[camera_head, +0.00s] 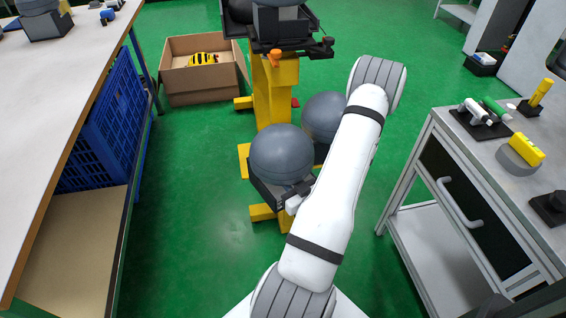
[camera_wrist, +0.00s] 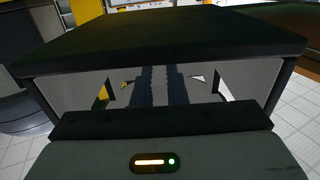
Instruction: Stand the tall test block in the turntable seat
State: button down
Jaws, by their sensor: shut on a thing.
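My gripper (camera_wrist: 158,88) shows in the wrist view as two dark ridged fingers close together, below a wide dark plate. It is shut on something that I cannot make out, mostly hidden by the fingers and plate. A slim yellow block (camera_head: 541,93) stands tilted in a black base on the right cart. A shorter yellow block (camera_head: 526,148) sits on a round grey piece (camera_head: 518,164) nearby. I cannot tell which of these is the tall test block or the turntable seat.
The yellow tower (camera_head: 273,92) stands mid-floor. An open cardboard box (camera_head: 205,99) holds a yellow and black item. A workbench (camera_head: 45,120) with a blue crate (camera_head: 104,125) is at left. A grey cart (camera_head: 480,150) with a drawer is at right.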

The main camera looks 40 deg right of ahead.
jog(key=shift+s+a+r+p, duration=0.15)
jog(key=shift+s+a+p, duration=0.25)
jog(key=shift+s+p, duration=0.25)
jog(key=shift+w, duration=0.1)
